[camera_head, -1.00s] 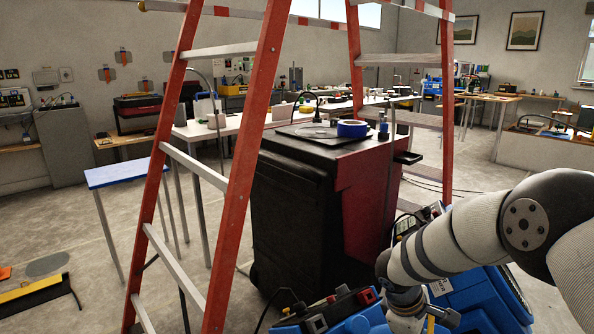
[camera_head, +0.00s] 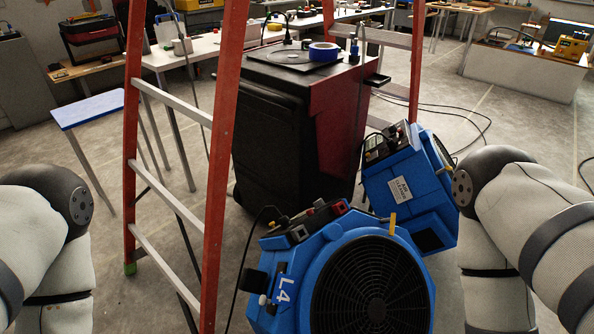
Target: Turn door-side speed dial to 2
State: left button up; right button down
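A blue air mover marked L4 (camera_head: 284,290) stands low in the middle, its round black grille facing me. Its top carries a dark control panel (camera_head: 310,222) with small knobs and a red part; the dials are too small to read. A second blue machine with a white label (camera_head: 404,190) stands behind it to the right, with its own panel on top. I cannot tell which dial is the door-side one. My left arm shows at the left edge and my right arm at the right edge, both apart from the machines. Neither gripper is in view.
An orange stepladder (camera_head: 226,130) stands left of the L4 machine, close to it. A black and red wheeled cabinet (camera_head: 290,140) with a blue tape roll (camera_head: 323,53) stands behind. A small blue-topped table (camera_head: 88,109) is at left. Cables lie on the floor at right.

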aim_at(321, 203)
jog(key=i+j+z, duration=0.15)
jog(key=j+z, duration=0.35)
jog(key=j, duration=0.4)
jog(key=j+z, duration=0.45)
jog(key=j, duration=0.45)
jog(key=k+j+z, duration=0.15)
jog(key=j+z, duration=0.35)
jog(key=j, duration=0.4)
jog(key=i+j+z, duration=0.1)
jog(key=j+z, duration=0.25)
jog(key=j, duration=0.35)
jog(key=j+z, duration=0.35)
jog(key=j, duration=0.35)
jog(key=k+j+z, duration=0.1)
jog(key=j+z, duration=0.3)
jog(key=j, duration=0.3)
